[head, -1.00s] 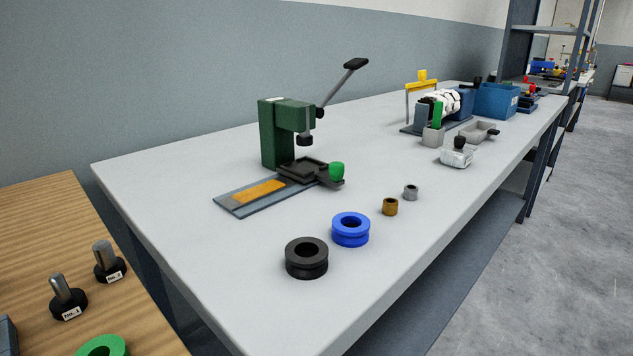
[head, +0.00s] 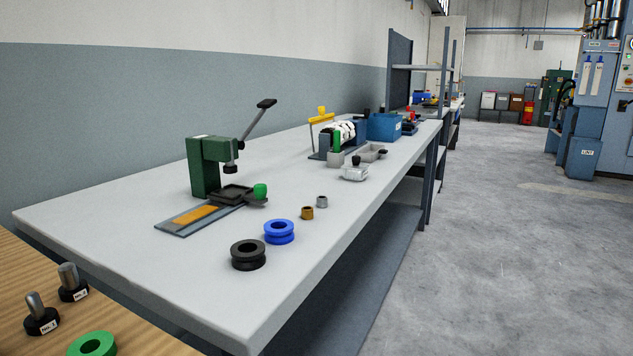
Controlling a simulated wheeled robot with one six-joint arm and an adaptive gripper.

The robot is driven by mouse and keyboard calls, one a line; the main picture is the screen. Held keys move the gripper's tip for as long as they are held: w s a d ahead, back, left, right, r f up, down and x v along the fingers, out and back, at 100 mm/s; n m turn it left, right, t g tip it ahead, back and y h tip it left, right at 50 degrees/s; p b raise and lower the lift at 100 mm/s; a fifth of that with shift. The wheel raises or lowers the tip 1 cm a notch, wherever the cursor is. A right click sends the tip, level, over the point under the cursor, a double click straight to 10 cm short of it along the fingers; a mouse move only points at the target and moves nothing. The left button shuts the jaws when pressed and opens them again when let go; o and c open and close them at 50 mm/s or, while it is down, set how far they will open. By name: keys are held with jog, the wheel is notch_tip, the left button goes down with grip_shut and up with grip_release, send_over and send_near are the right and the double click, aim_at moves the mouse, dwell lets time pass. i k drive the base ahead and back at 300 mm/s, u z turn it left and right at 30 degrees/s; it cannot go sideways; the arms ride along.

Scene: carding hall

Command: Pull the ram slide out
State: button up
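A green arbor press (head: 203,169) stands on the grey bench, its black-gripped lever (head: 255,120) raised up and to the right. Its dark ram (head: 231,169) hangs over a black slide plate (head: 232,194) at the base. A green knob (head: 260,190) sits at the plate's right front end. I cannot tell how far the slide is out. A grey base plate with an orange strip (head: 196,215) lies in front of the press. My gripper is not in view.
On the bench (head: 90,208), a black ring (head: 248,262), a blue ring (head: 279,238), a brass bush (head: 307,213) and a steel bush (head: 322,202) lie in front of the press. A wooden table (head: 120,325) is at lower left. Open floor (head: 520,260) is at right.

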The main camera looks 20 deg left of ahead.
aim_at(232, 194)
jog(key=z, duration=0.15)
jog(key=i, duration=0.85)
jog(key=u, duration=1.2)
